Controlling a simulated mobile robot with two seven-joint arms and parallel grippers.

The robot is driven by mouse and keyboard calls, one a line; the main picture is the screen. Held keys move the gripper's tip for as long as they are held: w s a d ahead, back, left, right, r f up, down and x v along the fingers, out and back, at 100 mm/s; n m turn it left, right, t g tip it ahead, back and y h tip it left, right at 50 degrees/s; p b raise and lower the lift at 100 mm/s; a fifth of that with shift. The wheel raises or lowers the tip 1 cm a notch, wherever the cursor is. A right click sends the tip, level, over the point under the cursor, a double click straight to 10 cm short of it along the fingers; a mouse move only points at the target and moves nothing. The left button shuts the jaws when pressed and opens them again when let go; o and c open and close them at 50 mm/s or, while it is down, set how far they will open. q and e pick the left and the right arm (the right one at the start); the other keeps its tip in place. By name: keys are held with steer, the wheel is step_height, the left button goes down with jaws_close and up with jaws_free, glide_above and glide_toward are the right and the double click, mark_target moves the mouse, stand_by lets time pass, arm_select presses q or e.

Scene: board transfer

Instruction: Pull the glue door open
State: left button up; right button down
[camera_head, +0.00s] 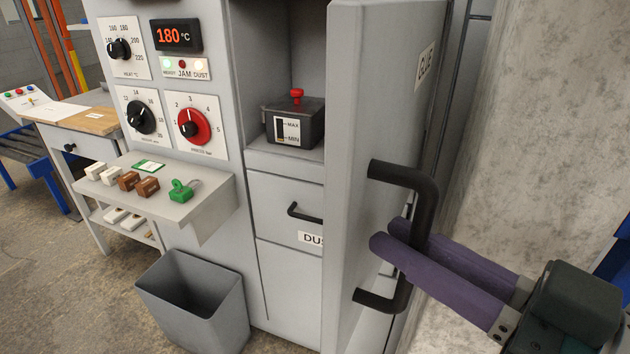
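The glue door (372,120) is a tall grey panel labelled GLUE, swung open and seen nearly edge-on. Its black bar handle (424,205) stands out on the right side. My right gripper (391,235) has two purple fingers, one on each side of the handle's upright bar, and looks shut on it. The open compartment behind the door shows a dark glue box (296,128) with a red knob and a MAX/MIN gauge. My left gripper is not in view.
A drawer with a small black handle (303,212) and a part-hidden label is below the compartment. A grey bin (192,300) stands on the floor. A shelf (190,208) holds small blocks and a green piece. A concrete wall (550,130) is close on the right.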

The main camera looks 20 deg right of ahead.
steer(key=c, duration=0.8)
jaws_free()
steer(key=shift+c, duration=0.2)
steer(key=v, duration=1)
